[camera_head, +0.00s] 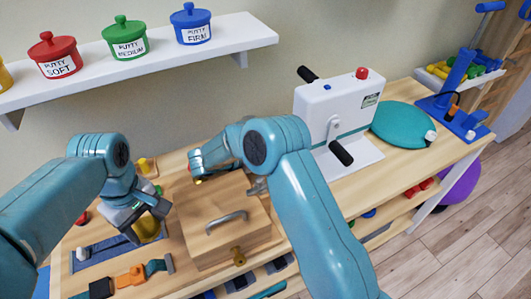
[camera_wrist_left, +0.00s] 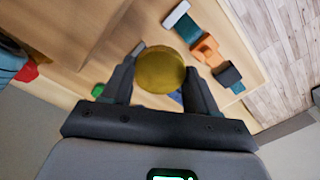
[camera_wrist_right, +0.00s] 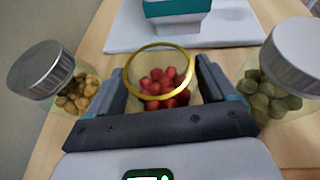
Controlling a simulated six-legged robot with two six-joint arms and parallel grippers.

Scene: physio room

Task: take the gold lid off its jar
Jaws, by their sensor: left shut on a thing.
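The round gold lid (camera_wrist_left: 160,70) is between the fingers of my left gripper (camera_wrist_left: 158,78), which is shut on it. In the head view my left gripper (camera_head: 146,216) holds the lid (camera_head: 147,230) above the left part of the bench, away from the jar. The glass jar (camera_wrist_right: 160,88) is uncovered in the right wrist view, with a gold rim and red pieces inside. My right gripper (camera_wrist_right: 160,80) has one finger close against each side of it. In the head view my right forearm and hand mostly hide the jar.
Jars with silver lids stand left (camera_wrist_right: 60,80) and right (camera_wrist_right: 285,75) of the open jar. A wooden box with a grey handle (camera_head: 227,219) lies in front of my right gripper. An orange and teal strap (camera_head: 135,276) lies at the front edge. A white machine (camera_head: 335,105) stands right.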

